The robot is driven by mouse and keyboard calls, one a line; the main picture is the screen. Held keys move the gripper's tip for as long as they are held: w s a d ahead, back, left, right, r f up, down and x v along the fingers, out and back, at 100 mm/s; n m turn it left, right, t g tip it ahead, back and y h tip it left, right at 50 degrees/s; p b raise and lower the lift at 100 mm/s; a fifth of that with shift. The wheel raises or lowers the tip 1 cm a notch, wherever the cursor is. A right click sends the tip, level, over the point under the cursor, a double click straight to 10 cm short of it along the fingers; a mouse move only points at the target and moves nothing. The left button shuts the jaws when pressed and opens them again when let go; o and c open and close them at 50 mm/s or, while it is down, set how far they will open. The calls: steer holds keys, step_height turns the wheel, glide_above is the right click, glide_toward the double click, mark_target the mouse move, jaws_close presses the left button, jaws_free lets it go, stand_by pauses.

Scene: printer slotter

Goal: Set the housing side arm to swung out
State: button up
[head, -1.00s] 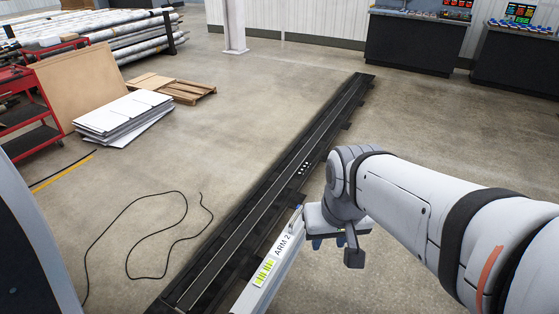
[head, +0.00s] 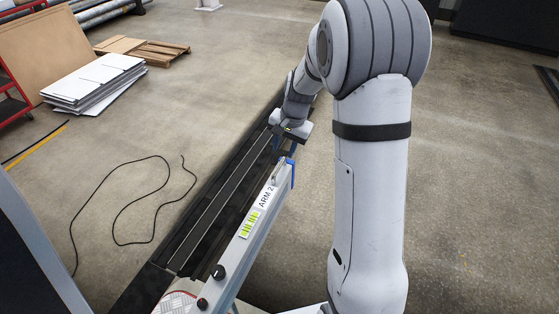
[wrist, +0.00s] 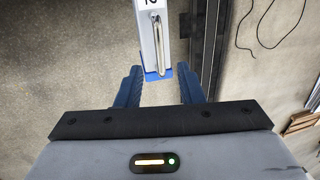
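The housing side arm (head: 238,246) is a long pale beam labelled "ARM 2", running from the lower left up toward the middle in the head view. Its far end has a blue cap (head: 291,174). In the wrist view the beam's end (wrist: 145,28) carries a slim metal handle (wrist: 157,45), with the blue cap (wrist: 158,75) just below. My gripper (head: 287,147) is above the beam's far end. Its two blue fingers (wrist: 160,90) are apart, one on each side of the cap and handle line, and nothing is held between them. Contact is not visible.
A dark floor track (head: 215,205) runs beside the beam on its left. A loose black cable (head: 118,205) lies on the floor further left. White sheets (head: 95,85) and a wooden pallet (head: 140,50) are at the upper left. The floor right of the beam is mostly clear.

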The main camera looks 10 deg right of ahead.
mark_target(279, 166)
steer(key=f, duration=0.4)
steer(key=a+f, duration=0.1)
steer(key=f, duration=0.1)
steer(key=shift+w+f, duration=0.35)
steer(key=shift+c, duration=0.4)
jaws_close()
